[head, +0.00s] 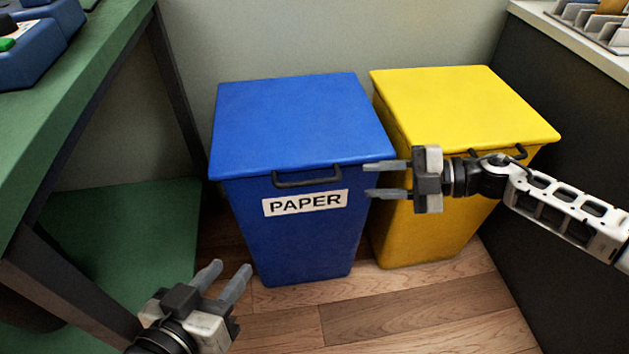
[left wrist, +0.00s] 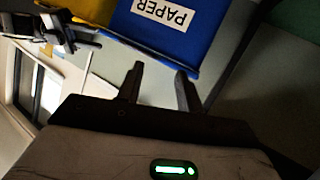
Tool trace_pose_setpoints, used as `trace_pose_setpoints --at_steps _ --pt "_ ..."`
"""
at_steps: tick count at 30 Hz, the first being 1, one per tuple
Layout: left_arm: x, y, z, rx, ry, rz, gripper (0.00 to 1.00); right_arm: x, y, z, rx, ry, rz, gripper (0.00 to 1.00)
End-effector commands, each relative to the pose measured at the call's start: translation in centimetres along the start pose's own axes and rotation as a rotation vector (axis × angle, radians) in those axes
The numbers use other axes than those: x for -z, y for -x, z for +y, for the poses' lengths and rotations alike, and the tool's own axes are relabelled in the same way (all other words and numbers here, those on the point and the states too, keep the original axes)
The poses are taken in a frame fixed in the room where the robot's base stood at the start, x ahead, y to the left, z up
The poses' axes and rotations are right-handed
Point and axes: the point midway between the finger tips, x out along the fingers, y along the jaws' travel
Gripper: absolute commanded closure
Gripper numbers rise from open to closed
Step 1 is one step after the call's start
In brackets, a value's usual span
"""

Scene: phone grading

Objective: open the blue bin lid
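The blue bin (head: 305,230) stands upright on the floor with a white PAPER label (head: 305,203) on its front. Its blue lid (head: 295,120) lies flat and shut, with a dark handle (head: 307,180) at the front edge. My left gripper (head: 230,275) is open and empty, low in front of the bin and left of the label. My right gripper (head: 375,179) is open and empty, its fingers pointing left at the bin's front right corner, right of the handle. In the left wrist view the blue bin (left wrist: 195,45) shows beyond my left fingers, with its lid out of sight.
A yellow bin (head: 425,235) with a shut yellow lid (head: 460,105) stands close on the right, behind my right gripper. A green-topped bench (head: 75,90) is on the left and a dark cabinet (head: 570,130) on the right. The wooden floor (head: 370,315) in front is clear.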

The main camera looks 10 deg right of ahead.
Motion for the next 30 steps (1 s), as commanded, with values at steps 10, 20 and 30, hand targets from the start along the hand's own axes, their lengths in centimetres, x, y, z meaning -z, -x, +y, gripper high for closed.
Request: trace_pose_setpoints --at_steps 10,20,30 --pt "0.3 -0.1 0.3 -0.023 0.026 0.048 0.64 0.0 -7.9 0.0 -0.003 0.003 0.004 0.68" --pt "0.5 -0.2 0.6 -0.041 0.058 0.068 0.64 0.0 -11.6 0.0 -0.002 0.002 0.001 0.68" --pt "1.1 -0.1 0.7 -0.045 0.062 0.082 0.64 0.0 -11.8 0.0 -0.002 0.000 0.000 0.70"
